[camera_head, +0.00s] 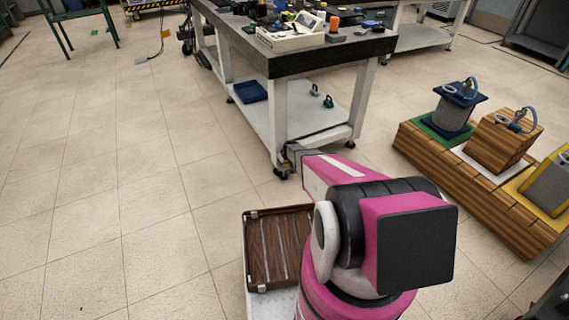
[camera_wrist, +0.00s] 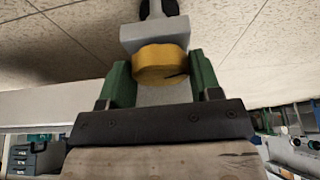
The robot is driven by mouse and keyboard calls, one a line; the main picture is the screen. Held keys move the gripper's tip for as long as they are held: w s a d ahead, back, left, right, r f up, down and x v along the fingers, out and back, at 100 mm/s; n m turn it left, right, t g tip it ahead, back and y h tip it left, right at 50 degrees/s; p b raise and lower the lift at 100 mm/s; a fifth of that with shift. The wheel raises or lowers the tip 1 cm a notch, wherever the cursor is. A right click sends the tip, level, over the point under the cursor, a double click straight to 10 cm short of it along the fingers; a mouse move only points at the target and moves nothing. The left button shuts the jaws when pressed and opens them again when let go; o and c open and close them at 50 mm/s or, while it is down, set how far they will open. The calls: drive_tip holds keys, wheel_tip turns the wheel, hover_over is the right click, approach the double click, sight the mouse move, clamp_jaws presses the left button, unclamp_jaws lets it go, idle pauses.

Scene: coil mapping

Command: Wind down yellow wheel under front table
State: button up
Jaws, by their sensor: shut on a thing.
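The front table (camera_head: 290,62) stands ahead of me with a white frame and a lower shelf. My pink arm reaches to its near leg, where my gripper (camera_head: 290,150) is small and partly hidden by the arm. In the wrist view the yellow wheel (camera_wrist: 158,64) sits under a grey block, with a black caster part above it in the picture. The green fingers of my gripper (camera_wrist: 160,82) stand one on each side of the wheel and are shut on it.
A wooden stand (camera_head: 480,185) with coils and wooden blocks is on the right. A blue tray (camera_head: 251,91) lies on the table's lower shelf. A brown slatted tray (camera_head: 277,250) is close in front of me.

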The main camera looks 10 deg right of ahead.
drive_tip(key=shift+a+m+h, duration=0.15)
drive_tip(key=shift+m+h, duration=0.55)
drive_tip(key=shift+m, duration=1.1)
drive_tip(key=o, duration=0.9)
drive_tip(key=shift+o, duration=0.2)
drive_tip(key=shift+r, duration=0.1)
drive_tip(key=v, duration=1)
drive_tip(key=shift+s+r, duration=0.25)
drive_tip(key=shift+s, duration=0.05)
